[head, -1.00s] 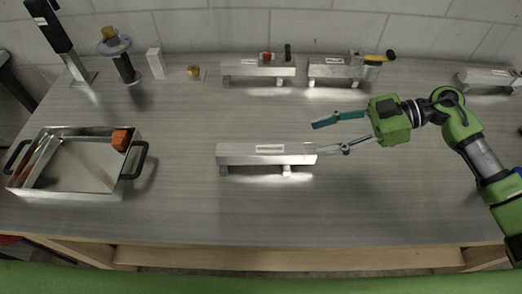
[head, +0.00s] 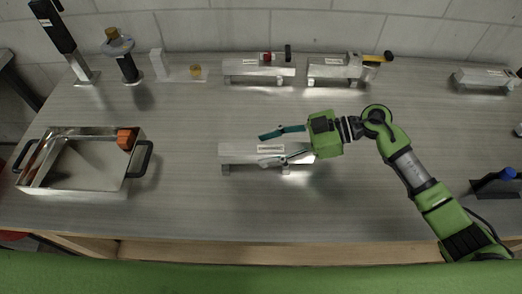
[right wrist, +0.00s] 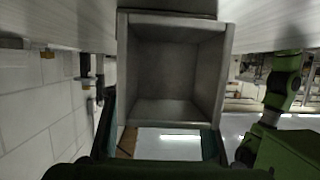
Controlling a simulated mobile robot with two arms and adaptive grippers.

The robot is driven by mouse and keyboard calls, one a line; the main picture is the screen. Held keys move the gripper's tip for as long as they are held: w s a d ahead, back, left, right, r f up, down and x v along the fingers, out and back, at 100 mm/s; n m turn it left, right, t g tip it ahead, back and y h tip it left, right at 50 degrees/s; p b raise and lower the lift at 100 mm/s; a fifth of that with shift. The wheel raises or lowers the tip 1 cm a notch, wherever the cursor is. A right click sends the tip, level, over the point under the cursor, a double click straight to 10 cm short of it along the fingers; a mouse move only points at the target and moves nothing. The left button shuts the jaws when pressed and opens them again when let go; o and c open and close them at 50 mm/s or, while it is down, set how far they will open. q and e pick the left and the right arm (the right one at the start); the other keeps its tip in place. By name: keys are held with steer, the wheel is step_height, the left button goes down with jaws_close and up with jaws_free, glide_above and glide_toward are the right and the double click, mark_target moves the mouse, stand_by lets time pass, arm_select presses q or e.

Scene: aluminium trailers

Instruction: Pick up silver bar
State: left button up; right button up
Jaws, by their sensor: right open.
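The silver bar (head: 236,153) lies left to right on small feet in the middle of the grey table, with a white label on it. My right gripper (head: 263,148) comes from the right over the bar's right half. Its fingers are open, one on the far side and one on the near side of the bar; I cannot tell whether they touch it. In the right wrist view the bar's hollow square end (right wrist: 175,65) faces the camera between the two dark green fingers. My left gripper is not in view.
A metal tray (head: 45,186) with black handles and an orange block (head: 126,138) stands at the left. Two similar bars with fittings (head: 258,72) (head: 335,72) stand at the back, and another (head: 484,79) at the far right. The table's front middle is clear.

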jaws_close()
steer(key=shift+r, duration=0.1)
